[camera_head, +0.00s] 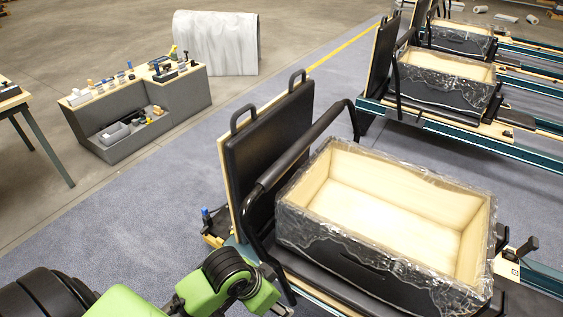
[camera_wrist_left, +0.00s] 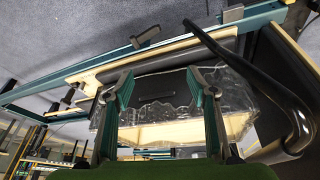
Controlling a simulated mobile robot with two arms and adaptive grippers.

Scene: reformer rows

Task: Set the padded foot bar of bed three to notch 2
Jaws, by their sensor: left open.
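The black padded foot bar (camera_head: 300,150) stands raised on the nearest reformer bed, between an upright black padded board (camera_head: 270,145) and a plastic-wrapped open box (camera_head: 390,200). I cannot read a bed number or tell which notch holds the bar. My green left arm comes in at the bottom of the head view, and its gripper is largely cut off there. In the left wrist view my left gripper (camera_wrist_left: 160,74) is open and empty, with the box beyond its fingers. The foot bar (camera_wrist_left: 245,72) is to the right, apart from them. My right gripper is not in view.
More reformer beds with wrapped boxes (camera_head: 447,82) stand at the upper right. A grey stepped bench (camera_head: 150,117) with small items and a draped grey panel (camera_head: 215,45) stand at the back left. The blue-grey carpet (camera_head: 130,220) left of the nearest bed is clear.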

